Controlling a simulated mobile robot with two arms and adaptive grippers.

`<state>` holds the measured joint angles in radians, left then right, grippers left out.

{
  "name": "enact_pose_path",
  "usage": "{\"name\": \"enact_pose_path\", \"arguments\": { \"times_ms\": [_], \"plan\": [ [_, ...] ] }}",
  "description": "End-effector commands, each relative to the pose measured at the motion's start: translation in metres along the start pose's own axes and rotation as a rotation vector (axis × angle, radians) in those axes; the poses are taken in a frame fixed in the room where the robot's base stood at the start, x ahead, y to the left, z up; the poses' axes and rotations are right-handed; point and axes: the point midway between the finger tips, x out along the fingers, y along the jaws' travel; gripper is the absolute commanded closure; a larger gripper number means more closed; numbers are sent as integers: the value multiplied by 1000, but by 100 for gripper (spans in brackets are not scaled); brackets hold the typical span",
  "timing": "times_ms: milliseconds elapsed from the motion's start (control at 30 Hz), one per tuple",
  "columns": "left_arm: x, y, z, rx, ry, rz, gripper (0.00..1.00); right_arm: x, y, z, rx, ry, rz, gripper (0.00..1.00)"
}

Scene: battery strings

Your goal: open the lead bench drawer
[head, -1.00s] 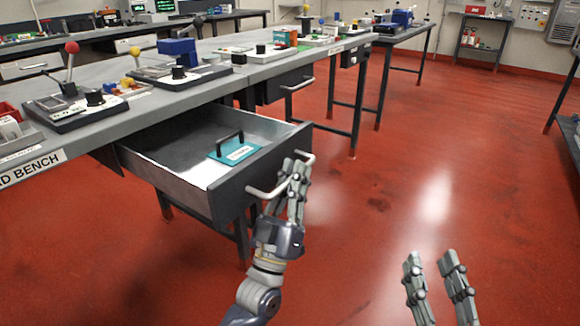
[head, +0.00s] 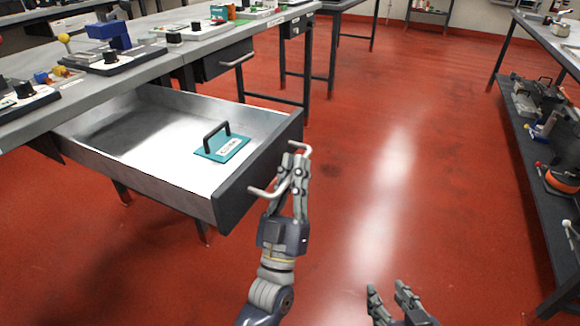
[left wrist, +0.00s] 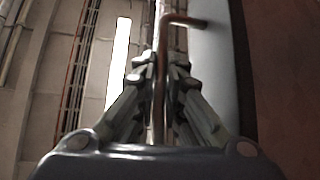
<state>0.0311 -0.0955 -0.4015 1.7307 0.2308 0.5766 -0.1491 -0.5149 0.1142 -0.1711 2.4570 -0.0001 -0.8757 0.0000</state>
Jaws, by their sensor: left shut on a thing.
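The lead bench drawer (head: 245,192) stands well out from under the grey bench in the head view. Its inside is bare metal, with a teal plate (head: 222,148) that has a black handle and a label. My left gripper (head: 294,168) is shut on the drawer's pale bar handle (head: 266,192) at the front. In the left wrist view the fingers (left wrist: 160,75) close around the handle bar (left wrist: 159,110). My right gripper (head: 390,292) is at the bottom of the head view, its fingers apart and empty, away from the drawer.
The bench top (head: 150,65) carries several devices with knobs and levers. A second, closed drawer (head: 222,62) sits further along the bench. A dark shelf unit (head: 540,170) stands at the right. The red floor (head: 370,140) between is clear.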

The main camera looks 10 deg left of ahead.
Motion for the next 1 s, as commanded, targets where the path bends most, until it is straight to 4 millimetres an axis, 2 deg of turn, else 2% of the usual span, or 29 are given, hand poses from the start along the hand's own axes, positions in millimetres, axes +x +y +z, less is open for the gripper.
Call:
{"name": "enact_pose_path", "arguments": {
  "times_ms": [267,300,367,400,767,867,1000],
  "plan": [
    [-1,0,1,1,-3,-1,100,0,0,1,0,-1,0,60],
    [-1,0,1,1,-3,-1,86,0,0,1,0,-1,0,60],
    [-1,0,1,1,-2,-1,72,0,0,1,0,-1,0,60],
    [-1,0,1,1,-2,-1,70,0,0,1,0,-1,0,60],
    [-4,0,1,1,-2,-1,70,0,0,-1,0,2,-1,60],
    [-14,0,2,1,-4,0,70,0,0,-1,0,2,0,60],
    [-41,-1,2,2,-7,-1,70,0,0,0,0,2,0,60]
  ]
}}
